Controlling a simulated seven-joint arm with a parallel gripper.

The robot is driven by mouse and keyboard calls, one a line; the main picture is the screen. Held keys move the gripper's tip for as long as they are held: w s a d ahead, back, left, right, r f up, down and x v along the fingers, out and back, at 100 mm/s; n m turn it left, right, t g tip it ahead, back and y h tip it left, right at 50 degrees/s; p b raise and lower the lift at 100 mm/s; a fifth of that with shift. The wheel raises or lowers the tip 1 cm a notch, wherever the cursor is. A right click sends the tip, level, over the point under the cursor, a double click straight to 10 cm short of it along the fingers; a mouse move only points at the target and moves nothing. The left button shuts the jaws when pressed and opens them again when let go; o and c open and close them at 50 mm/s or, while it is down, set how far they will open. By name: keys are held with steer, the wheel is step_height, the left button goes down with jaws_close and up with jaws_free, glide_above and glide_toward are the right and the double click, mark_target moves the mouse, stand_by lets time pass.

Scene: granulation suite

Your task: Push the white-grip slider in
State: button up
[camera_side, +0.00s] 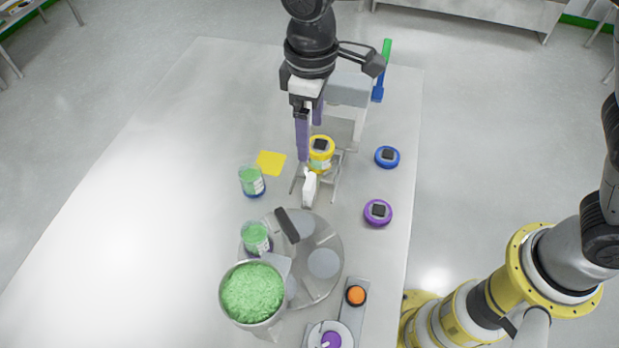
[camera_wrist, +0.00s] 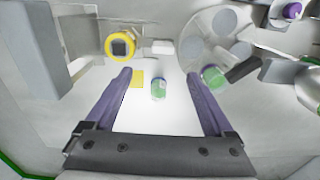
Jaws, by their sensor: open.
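The white grip (camera_side: 309,188) of the slider stands at the near end of a pair of thin metal rails, on the side toward the round turntable. It also shows as a small white block (camera_wrist: 162,46) in the wrist view. A yellow round cap with a black square top (camera_side: 320,147) sits behind the grip, over the rails; it appears left of the grip in the wrist view (camera_wrist: 120,43). My gripper (camera_side: 306,145) is open, its purple fingers pointing down beside the yellow cap. In the wrist view my fingers (camera_wrist: 158,75) are apart with nothing visibly held, and the grip appears beyond them.
A jar with green contents (camera_side: 252,181) and a yellow square (camera_side: 271,163) lie left of the rails. The turntable (camera_side: 325,263) carries another green jar (camera_side: 257,238), beside a bowl of green granules (camera_side: 252,292). Blue (camera_side: 387,157) and purple (camera_side: 378,213) caps lie right. The table's left is clear.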

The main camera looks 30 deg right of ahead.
mark_target(309, 181)
steer(key=f, duration=1.4)
steer(key=shift+s+a, duration=0.2)
steer(key=shift+s, duration=0.05)
steer(key=shift+c, duration=0.3)
jaws_close()
